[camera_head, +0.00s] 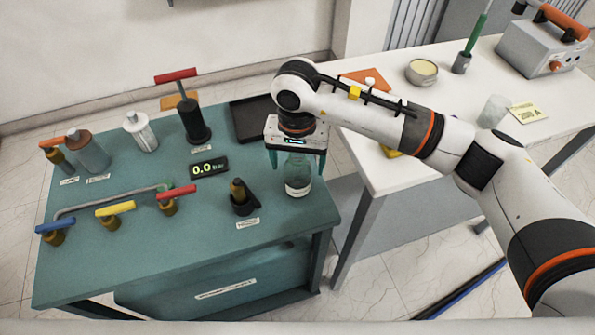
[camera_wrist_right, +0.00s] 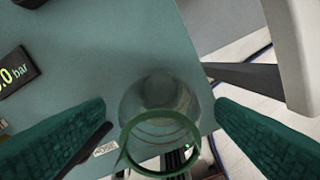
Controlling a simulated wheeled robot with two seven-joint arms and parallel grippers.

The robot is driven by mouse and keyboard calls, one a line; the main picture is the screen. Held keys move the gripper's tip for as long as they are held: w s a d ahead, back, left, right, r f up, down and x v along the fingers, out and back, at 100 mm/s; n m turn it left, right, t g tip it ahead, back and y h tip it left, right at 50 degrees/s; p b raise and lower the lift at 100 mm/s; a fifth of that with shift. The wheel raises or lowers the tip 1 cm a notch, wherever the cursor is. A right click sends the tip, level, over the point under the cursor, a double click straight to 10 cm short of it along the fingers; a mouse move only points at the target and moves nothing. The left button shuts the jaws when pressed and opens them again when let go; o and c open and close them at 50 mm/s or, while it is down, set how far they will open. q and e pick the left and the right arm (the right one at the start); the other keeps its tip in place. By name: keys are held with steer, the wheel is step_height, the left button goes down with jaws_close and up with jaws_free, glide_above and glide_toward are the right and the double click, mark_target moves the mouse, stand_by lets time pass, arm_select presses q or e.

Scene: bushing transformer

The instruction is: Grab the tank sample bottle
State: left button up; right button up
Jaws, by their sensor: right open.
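A clear glass bottle with a white label (camera_head: 298,181) stands upright near the right edge of the green table (camera_head: 110,261). My right gripper (camera_head: 296,160) is above it, pointing down, with a finger on each side of the bottle's upper part. In the right wrist view the bottle (camera_wrist_right: 160,120) shows from above with a green ring at its mouth. The green fingers (camera_wrist_right: 160,135) are spread wide, with a gap on each side of the bottle. The gripper is open and empty. My left gripper is not in view.
A black holder with a dark valve (camera_head: 241,198) stands just left of the bottle. A pressure display (camera_head: 208,167) reads 0.0 bar. A dark tray (camera_head: 254,120) lies behind. Several coloured valve handles and a bent pipe fill the table's left. A white table (camera_head: 400,172) stands to the right.

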steer(key=c, duration=1.1)
steer(key=shift+r, duration=0.1)
